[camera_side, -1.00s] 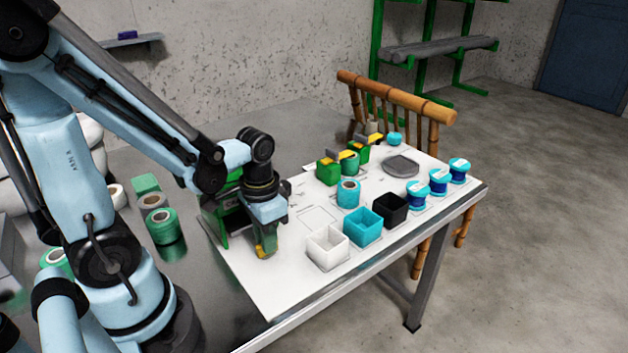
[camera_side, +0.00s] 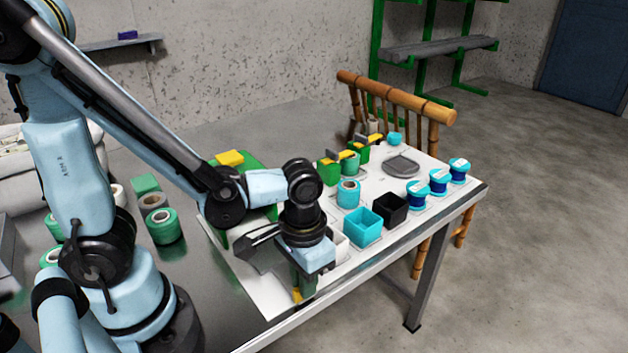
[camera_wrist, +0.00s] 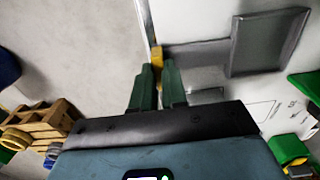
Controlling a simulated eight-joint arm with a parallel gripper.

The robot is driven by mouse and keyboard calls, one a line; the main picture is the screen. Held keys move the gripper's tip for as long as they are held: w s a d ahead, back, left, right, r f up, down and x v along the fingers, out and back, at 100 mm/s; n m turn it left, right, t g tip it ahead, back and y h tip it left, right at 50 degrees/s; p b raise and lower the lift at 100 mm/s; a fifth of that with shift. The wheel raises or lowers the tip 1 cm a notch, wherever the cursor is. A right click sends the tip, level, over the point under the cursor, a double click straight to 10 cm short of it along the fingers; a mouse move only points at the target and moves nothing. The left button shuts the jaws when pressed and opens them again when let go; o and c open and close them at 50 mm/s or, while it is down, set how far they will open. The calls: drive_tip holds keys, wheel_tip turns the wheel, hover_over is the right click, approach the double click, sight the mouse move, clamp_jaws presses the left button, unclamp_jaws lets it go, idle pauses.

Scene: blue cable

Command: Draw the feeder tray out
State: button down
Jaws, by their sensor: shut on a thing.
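The feeder is a green housing (camera_side: 246,166) with a yellow block on top, near the left edge of the white tabletop. Its dark grey feeder tray (camera_side: 258,241) sticks out of the housing towards my gripper (camera_side: 300,290). In the wrist view the tray (camera_wrist: 268,42) is a shallow grey rectangle with a thin bar reaching a yellow handle (camera_wrist: 157,56). My gripper's green fingers (camera_wrist: 158,82) are shut on this handle, low over the table near its front edge. My wrist hides part of the tray in the side view.
A white box (camera_side: 340,246), partly hidden by my wrist, a cyan box (camera_side: 363,227) and a black box (camera_side: 391,210) stand in a row just right of my gripper. Blue spools (camera_side: 438,182) line the far right. The tabletop's front-left strip is clear.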

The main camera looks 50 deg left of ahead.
drive_tip(key=c, duration=1.2)
unclamp_jaws()
drive_tip(key=shift+o, duration=0.2)
drive_tip(key=shift+r, duration=0.1)
wheel_tip(320, 180, up, 12)
drive_tip(key=w+a+t, duration=0.4)
drive_tip(key=a+t, duration=0.3)
drive_tip(key=a, duration=0.1)
drive_tip(key=shift+w+a+f, duration=0.25)
drive_tip(key=shift+a+f, duration=0.05)
drive_tip(key=shift+f, duration=0.15)
